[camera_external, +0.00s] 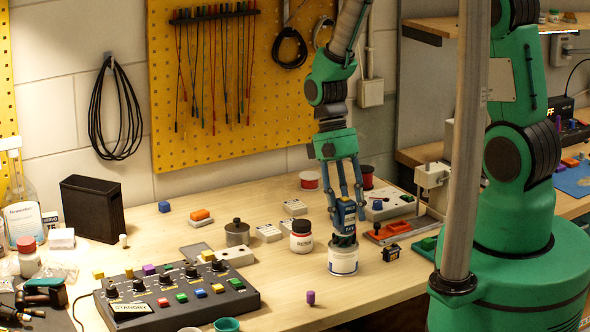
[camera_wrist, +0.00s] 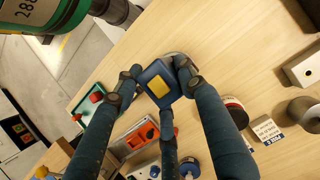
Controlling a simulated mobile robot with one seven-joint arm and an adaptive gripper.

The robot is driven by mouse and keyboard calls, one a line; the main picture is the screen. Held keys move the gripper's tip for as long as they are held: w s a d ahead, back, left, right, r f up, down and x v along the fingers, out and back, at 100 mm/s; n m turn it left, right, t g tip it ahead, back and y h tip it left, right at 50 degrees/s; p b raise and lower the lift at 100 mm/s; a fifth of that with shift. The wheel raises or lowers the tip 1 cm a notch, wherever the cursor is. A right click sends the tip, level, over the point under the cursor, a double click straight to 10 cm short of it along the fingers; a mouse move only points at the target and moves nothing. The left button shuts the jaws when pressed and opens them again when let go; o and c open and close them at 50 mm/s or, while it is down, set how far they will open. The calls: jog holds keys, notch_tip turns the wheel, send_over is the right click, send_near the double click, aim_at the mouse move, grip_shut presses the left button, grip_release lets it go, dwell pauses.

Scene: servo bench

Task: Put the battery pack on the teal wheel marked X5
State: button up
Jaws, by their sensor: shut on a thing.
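The battery pack (camera_external: 344,213) is a dark blue block with a yellow label; it also shows in the wrist view (camera_wrist: 157,87). My gripper (camera_external: 346,207) is shut on it and holds it upright, just above or against a white tin (camera_external: 342,262). I cannot tell whether the pack touches the tin. A teal round thing (camera_external: 227,324) is at the bottom edge of the external view, partly cut off. No X5 mark is readable on it, so I cannot confirm it is the teal wheel.
A control box (camera_external: 175,292) with knobs fills the front left. A purple piece (camera_external: 310,297) lies near the front edge, with bare wood around it.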

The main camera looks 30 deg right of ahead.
jog(key=shift+f, duration=0.25)
jog(key=o, duration=1.2)
jog(key=shift+o, duration=0.2)
jog(key=v, duration=1.2)
jog(key=shift+b, duration=0.35)
jog(key=shift+r, duration=0.15)
